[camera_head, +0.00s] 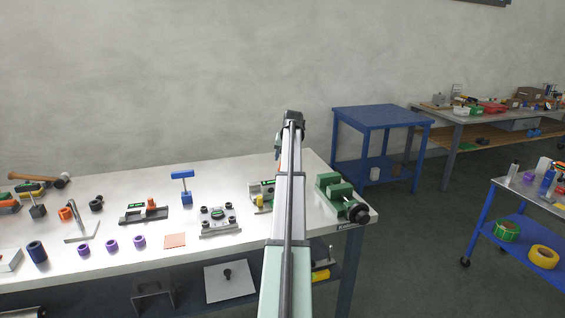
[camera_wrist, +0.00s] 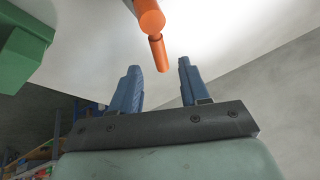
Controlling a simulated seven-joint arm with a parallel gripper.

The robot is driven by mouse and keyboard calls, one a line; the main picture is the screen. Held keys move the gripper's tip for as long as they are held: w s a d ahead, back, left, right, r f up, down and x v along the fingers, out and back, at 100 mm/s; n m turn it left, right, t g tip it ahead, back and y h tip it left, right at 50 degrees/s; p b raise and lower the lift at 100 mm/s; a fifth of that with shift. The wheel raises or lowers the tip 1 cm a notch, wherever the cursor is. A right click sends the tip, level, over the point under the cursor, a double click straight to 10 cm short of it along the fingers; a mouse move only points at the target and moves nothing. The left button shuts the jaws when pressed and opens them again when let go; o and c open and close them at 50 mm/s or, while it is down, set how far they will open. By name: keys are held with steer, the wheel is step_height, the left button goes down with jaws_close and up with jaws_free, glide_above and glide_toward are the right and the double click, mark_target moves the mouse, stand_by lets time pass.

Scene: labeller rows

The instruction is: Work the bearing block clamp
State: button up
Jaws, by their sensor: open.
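An orange handle (camera_wrist: 155,32) shows close up in the wrist view. Its lower end lies by the gap between my blue fingertips, with no clear contact visible. My gripper (camera_wrist: 159,66) is open with nothing between its fingers. In the head view my arm reaches over the table's right part and hides its fingers. A fixture with green and yellow parts (camera_head: 260,196) stands partly hidden just left of my arm. I cannot tell whether the orange handle belongs to it. A grey block on a plate (camera_head: 218,218) stands further left.
A green vise (camera_head: 337,188) stands right of my arm at the table's (camera_head: 200,262) right end; a green body (camera_wrist: 22,50) shows close at left in the wrist view. An orange-handled green clamp (camera_head: 144,212), purple rings and other tools lie left. A blue bench (camera_head: 378,116) stands behind.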

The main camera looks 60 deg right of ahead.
steer(key=v, duration=1)
steer(key=shift+r, duration=0.1)
